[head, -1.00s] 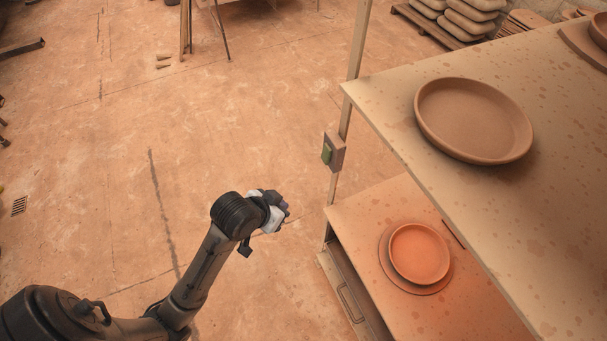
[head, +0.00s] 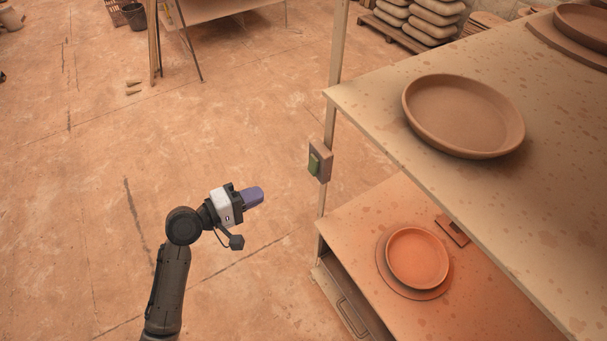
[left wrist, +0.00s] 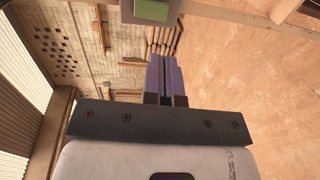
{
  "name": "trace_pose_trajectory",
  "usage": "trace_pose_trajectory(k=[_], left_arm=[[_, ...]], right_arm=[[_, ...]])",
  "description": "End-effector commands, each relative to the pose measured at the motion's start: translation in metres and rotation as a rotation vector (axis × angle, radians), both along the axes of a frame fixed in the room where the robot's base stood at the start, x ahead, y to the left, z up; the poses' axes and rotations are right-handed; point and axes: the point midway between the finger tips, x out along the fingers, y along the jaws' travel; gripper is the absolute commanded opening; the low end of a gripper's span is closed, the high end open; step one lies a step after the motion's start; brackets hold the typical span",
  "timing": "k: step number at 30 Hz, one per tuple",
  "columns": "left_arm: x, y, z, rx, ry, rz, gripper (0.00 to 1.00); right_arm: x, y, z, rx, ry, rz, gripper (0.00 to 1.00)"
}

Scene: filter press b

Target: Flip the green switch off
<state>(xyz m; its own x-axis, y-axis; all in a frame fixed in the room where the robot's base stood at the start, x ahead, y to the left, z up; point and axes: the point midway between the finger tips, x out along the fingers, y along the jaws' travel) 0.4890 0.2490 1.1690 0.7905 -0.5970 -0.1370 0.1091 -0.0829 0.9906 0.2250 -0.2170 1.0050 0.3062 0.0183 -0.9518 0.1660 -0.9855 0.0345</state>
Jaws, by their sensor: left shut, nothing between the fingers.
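In the left wrist view the green switch (left wrist: 151,10) is at the top edge, partly cut off, beyond the fingertips. My left gripper (head: 262,195) is shut and empty, with purple fingers pointing right, left of and apart from the switch box. In the left wrist view its two fingers (left wrist: 166,62) are together and point up toward the box. My right gripper is in neither view.
The shelf's upper board (head: 375,115) holds a large clay dish (head: 463,115). The lower board (head: 345,225) holds a smaller dish (head: 417,257), with a drawer (head: 345,305) below. The floor (head: 90,190) around my left arm is clear.

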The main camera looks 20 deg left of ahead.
Motion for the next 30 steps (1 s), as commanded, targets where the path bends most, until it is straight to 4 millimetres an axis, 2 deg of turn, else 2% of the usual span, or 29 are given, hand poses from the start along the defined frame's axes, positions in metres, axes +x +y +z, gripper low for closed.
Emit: trace_pose_trajectory(k=[14, 17, 30], left_arm=[[0.005, -0.004, -0.001, -0.001, 0.002, 0.000, 0.00], [0.014, -0.011, -0.002, -0.003, 0.001, -0.002, 0.00], [0.077, -0.060, -0.013, -0.002, 0.003, -0.002, 0.00]], right_arm=[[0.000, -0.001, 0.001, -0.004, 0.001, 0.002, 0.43], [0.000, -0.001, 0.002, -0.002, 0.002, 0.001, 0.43], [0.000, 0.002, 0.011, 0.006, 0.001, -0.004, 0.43]])
